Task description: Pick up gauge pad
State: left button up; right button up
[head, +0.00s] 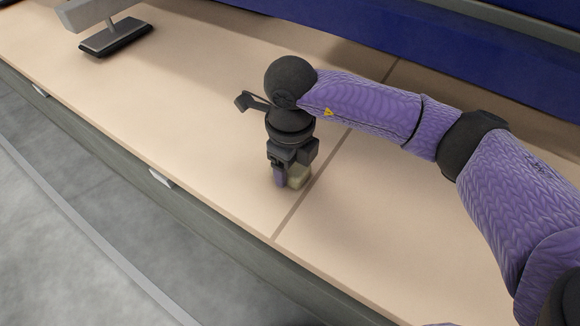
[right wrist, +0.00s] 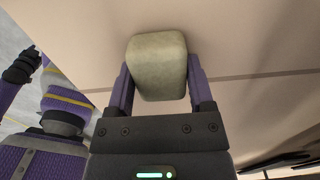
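The gauge pad (head: 298,177) is a small pale olive block with rounded edges. It is at the tan worktop, beside a dark seam. In the right wrist view the pad (right wrist: 158,68) sits between the two purple fingers, which lie against its opposite sides. My right gripper (head: 288,174) points down at the worktop with its fingers closed on the pad. Its fingers also show in the right wrist view (right wrist: 160,82). I cannot tell whether the pad's underside touches the worktop. My left gripper is not seen clearly in either view.
The tan worktop (head: 200,110) is clear around the pad. A grey fixture with a dark flat foot (head: 115,37) stands at the far left. A blue panel (head: 440,50) runs along the back. The worktop's front edge drops to a grey floor (head: 60,200).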

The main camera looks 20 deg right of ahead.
jog(key=c, duration=0.7)
notch_tip(320, 180, up, 10)
jog(key=p, duration=0.4)
jog(key=shift+p, duration=0.3)
